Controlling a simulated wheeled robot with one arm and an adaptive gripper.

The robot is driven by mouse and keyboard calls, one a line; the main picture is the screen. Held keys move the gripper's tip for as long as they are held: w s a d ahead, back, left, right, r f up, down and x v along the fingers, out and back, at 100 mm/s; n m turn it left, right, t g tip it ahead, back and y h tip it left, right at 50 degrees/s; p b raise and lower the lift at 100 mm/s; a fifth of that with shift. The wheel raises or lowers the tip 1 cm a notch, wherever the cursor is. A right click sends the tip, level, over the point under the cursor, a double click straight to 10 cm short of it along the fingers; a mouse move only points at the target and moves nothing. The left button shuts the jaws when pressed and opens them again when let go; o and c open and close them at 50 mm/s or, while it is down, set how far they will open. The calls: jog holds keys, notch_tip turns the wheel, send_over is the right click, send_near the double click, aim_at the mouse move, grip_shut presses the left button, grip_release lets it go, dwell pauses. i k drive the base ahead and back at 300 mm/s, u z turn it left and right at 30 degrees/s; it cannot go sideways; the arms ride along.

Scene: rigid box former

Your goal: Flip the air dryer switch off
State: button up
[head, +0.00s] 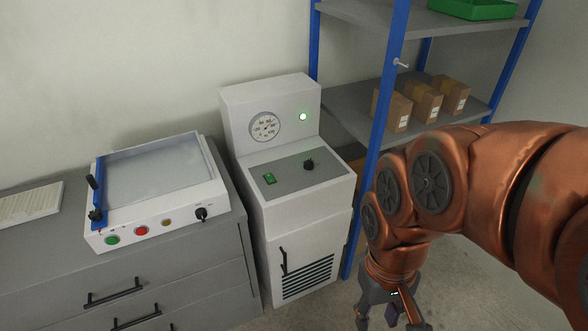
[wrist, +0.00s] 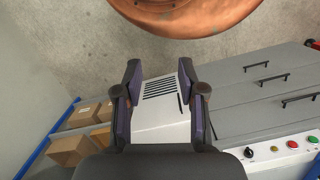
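I cannot tell the rocker's tilt. My gripper (head: 391,318) hangs low to the right of the dryer, apart from it, fingers pointing down. In the wrist view my gripper (wrist: 159,68) is open and empty, with the dryer's vented front (wrist: 160,105) showing between its fingers. The switch is not visible there.
A grey drawer cabinet (head: 200,275) stands left of the dryer, bearing a white machine (head: 165,215) with coloured buttons. A blue-posted shelf (head: 350,100) with cardboard boxes (head: 425,101) stands behind and right, close to my arm. A green tray (head: 475,8) sits on top. Space above the dryer's sloped panel is clear.

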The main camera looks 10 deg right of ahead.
aim_at(270, 179)
jog(key=k, duration=0.65)
jog(key=u, duration=0.35)
jog(key=i, duration=0.6)
jog(key=u, duration=0.7)
jog(key=i, duration=0.7)
jog(key=u, duration=0.1)
